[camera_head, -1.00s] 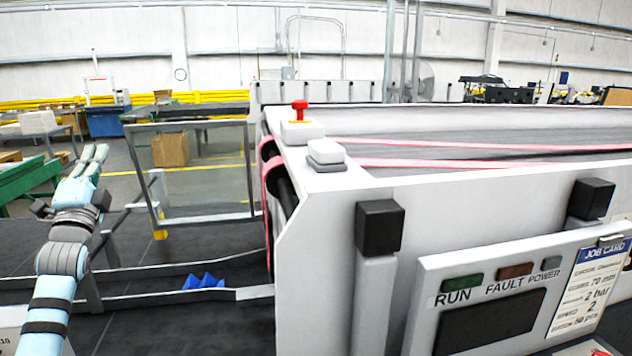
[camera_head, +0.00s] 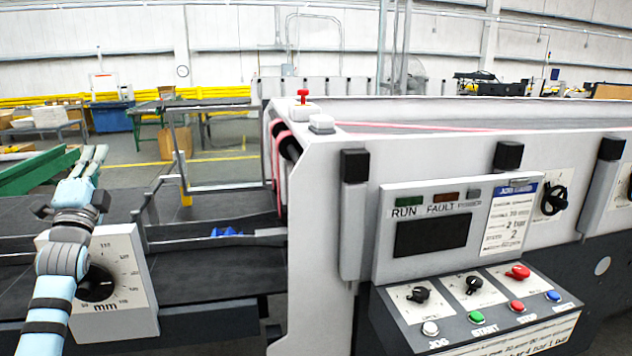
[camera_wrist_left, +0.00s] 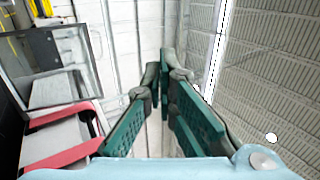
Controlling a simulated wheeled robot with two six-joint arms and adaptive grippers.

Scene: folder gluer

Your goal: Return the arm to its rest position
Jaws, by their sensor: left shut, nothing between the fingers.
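My left arm comes in at the left of the head view, with the left gripper (camera_head: 93,158) pointing up and away. Its fingers lie close together with nothing held. In the left wrist view the dark green finger pads (camera_wrist_left: 165,95) meet near their tips, and the wall and ceiling show behind them. The left gripper is in the air beside the folder gluer and appears to touch nothing. My right gripper is not in view.
The folder gluer (camera_head: 335,225) fills the middle and right, with a control panel (camera_head: 480,310) of knobs and buttons. A red emergency button (camera_head: 303,94) stands on top. A dial box marked mm (camera_head: 125,262) sits close behind my left arm. A green frame (camera_head: 35,172) is at far left.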

